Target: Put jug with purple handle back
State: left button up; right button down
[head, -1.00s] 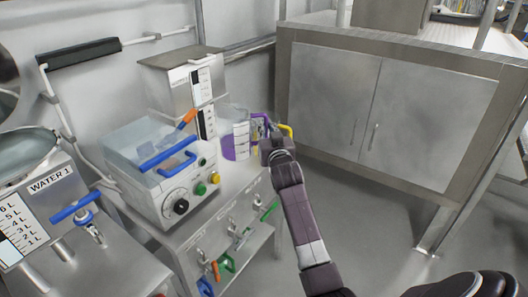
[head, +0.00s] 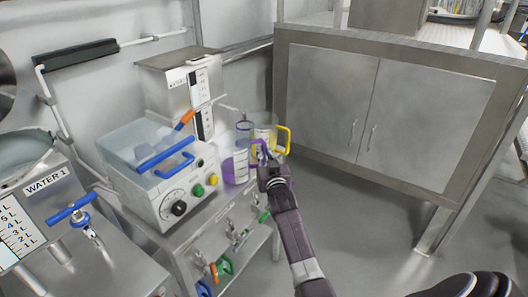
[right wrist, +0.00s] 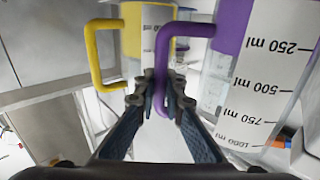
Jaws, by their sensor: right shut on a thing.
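The jug with the purple handle is a clear measuring jug (head: 237,168) with a purple lower part, at the corner of the steel bench top beside the control box. My right gripper (head: 268,165) is shut on its purple handle (head: 257,150). In the right wrist view the fingers close around the handle (right wrist: 164,60), and the jug's scale (right wrist: 268,75) shows inverted. I cannot tell whether the jug touches the bench top. A jug with a yellow handle (head: 287,140) stands just behind it, also visible in the right wrist view (right wrist: 90,52). My left gripper is not in view.
The control box (head: 160,175) with a clear blue-handled lid stands left of the jug, with a steel hopper (head: 183,85) behind. Coloured valve handles (head: 224,264) sit below the bench top (head: 228,198). A steel cabinet (head: 385,120) stands right, with open floor before it.

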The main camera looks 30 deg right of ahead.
jog(key=c, duration=2.4)
grip_release()
jog(key=o, duration=0.4)
jog(key=shift+s, duration=0.1)
jog(key=v, duration=1.2)
jog(key=shift+r, duration=0.1)
